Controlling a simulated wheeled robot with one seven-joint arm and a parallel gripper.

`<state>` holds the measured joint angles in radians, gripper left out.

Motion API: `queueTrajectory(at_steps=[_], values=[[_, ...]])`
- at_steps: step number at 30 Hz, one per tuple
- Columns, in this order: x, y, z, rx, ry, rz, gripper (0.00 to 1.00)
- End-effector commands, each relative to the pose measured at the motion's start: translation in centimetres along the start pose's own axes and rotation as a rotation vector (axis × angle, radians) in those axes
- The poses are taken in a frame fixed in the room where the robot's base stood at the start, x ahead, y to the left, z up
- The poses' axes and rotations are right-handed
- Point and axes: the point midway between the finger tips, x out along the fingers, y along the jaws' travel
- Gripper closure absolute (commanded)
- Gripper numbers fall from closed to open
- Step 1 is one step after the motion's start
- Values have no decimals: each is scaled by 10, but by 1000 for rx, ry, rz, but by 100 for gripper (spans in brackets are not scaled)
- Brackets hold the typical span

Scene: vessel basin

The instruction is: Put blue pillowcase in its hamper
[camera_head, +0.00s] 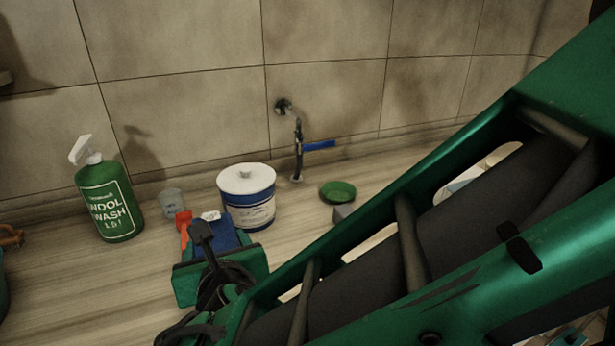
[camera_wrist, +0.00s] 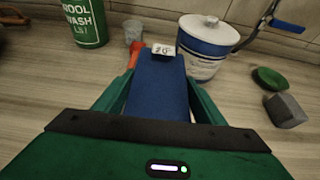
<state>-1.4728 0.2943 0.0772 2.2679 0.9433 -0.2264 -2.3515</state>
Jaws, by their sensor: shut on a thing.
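The blue pillowcase is a folded blue cloth (camera_wrist: 158,88) with a small white tag at its far end. It lies between the two green fingers of my gripper (camera_wrist: 157,95), which are shut on it. In the head view the blue cloth (camera_head: 222,236) shows just beyond my gripper (camera_head: 215,262), partly hidden by it. My green arm covers the right of the head view. I cannot tell whether the cloth touches the counter. No hamper shows clearly in either view.
On the wooden counter stand a green wash bottle (camera_head: 108,203), a clear cup (camera_head: 173,203), a blue-and-white tub (camera_head: 248,203) and a tap (camera_head: 298,155). A red-orange item (camera_head: 184,225) is close beside the cloth. A green dish (camera_head: 338,191) and a grey block (camera_wrist: 285,110) lie right. The left counter is mostly clear.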

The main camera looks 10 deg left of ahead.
Motion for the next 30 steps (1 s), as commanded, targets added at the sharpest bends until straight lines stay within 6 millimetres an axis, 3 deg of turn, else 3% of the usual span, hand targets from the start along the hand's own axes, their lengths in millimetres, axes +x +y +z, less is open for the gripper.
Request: queueTrajectory(at_steps=[7,11,21,30], values=[[22,-26,-9,1,-1,-3,65],[25,-27,-13,0,-1,-1,65],[39,-27,-47,-1,0,-2,65],[40,-27,-48,0,-1,-1,65]])
